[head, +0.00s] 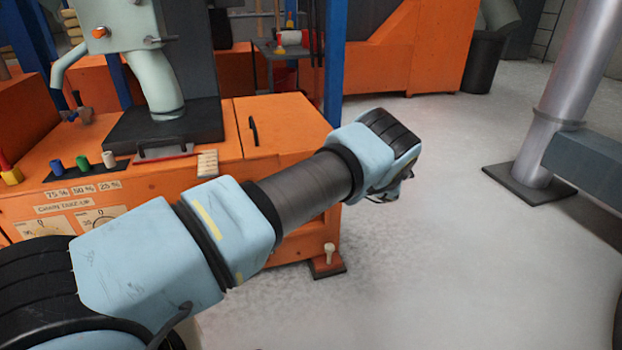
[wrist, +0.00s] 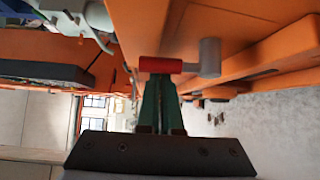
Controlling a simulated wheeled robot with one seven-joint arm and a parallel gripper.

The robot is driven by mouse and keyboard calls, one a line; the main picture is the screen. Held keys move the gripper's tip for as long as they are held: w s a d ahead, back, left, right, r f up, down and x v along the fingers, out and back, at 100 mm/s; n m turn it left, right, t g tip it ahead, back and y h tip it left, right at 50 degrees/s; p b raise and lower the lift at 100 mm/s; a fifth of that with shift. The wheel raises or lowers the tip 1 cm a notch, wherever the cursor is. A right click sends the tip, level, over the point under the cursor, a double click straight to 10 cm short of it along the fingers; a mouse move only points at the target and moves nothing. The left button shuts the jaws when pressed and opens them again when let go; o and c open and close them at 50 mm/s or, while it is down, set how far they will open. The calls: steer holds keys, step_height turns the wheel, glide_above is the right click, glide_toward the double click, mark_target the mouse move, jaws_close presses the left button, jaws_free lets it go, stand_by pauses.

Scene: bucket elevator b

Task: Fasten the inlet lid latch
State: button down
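In the wrist view, the two green fingers of my gripper (wrist: 160,82) are close together. Their tips meet the lower edge of a red cylindrical handle (wrist: 160,65) with a grey end piece (wrist: 208,58). The handle lies crosswise in front of orange machine panels. The frame does not show whether the fingers touch or hold it, and I cannot tell whether it is the lid latch. In the head view, my wrist hides most of my gripper (head: 388,193), out to the right of the orange machine (head: 285,120). I cannot make out an inlet lid or its latch there.
A pale green pipe (head: 160,80) stands on a black plate (head: 165,135) on the orange machine. A blue post (head: 335,60) rises behind my wrist. A grey metal column (head: 570,90) stands at the right. The floor between the machine and the column is clear.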

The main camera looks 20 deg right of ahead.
steer(key=shift+d+r+b, duration=0.15)
steer(key=shift+d+b, duration=0.25)
stand_by(0.4)
steer(key=s+d+p, duration=0.2)
steer(key=s, duration=0.5)
steer(key=shift+s+d+p, duration=0.35)
steer(key=shift+s, duration=0.05)
stand_by(0.4)
